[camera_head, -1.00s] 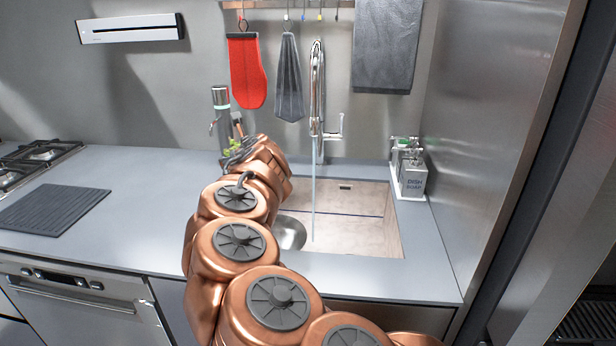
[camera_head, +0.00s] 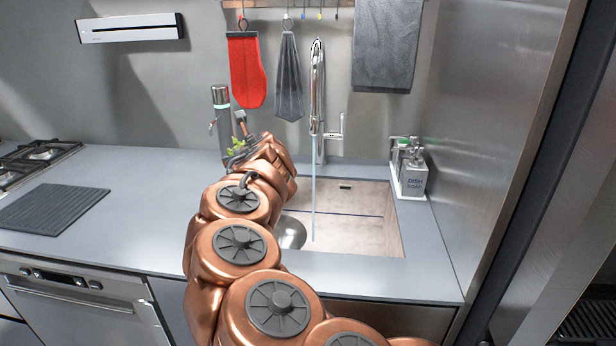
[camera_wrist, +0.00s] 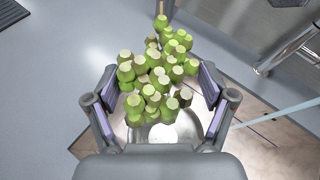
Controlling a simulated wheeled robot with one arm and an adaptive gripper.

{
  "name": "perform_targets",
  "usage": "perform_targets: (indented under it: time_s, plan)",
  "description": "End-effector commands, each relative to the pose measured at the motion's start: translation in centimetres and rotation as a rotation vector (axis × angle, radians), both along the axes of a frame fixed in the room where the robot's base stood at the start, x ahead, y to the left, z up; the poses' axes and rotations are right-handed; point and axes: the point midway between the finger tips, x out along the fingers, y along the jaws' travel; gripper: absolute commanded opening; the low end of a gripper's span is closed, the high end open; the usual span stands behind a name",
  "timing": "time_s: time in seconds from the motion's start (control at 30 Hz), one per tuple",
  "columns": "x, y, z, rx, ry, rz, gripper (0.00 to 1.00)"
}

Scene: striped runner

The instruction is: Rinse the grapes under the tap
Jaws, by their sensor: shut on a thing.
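The bunch of green grapes (camera_wrist: 155,75) sits between the fingers of my gripper (camera_wrist: 158,100) in the wrist view. My gripper is shut on it. In the head view only a little green of the grapes (camera_head: 236,148) shows past my copper arm, which hides most of the gripper. The tap (camera_head: 317,90) is running. Its thin water stream (camera_head: 313,200) falls into the sink (camera_head: 375,225), to the right of the grapes. In the wrist view the stream (camera_wrist: 275,116) passes right of the gripper, apart from the grapes. The round drain (camera_wrist: 190,125) shows partly below the bunch.
A dark dispenser (camera_head: 222,120) stands on the counter behind my gripper. A dish soap caddy (camera_head: 410,175) stands right of the sink. A red mitt (camera_head: 247,72) and grey cloths hang on the wall. A dark mat (camera_head: 52,208) lies on the left counter.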

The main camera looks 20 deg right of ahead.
Motion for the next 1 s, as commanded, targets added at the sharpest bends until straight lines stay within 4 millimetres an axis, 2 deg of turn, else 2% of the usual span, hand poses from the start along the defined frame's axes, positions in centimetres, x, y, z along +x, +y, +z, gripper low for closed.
perform_targets:
  time_s: [0.43,1.0]
  plan:
    - [0.62,0.83,0.06,0.0,-0.001,0.0,0.35]
    - [-0.09,-0.16,0.02,-0.001,-0.001,-0.002,0.35]
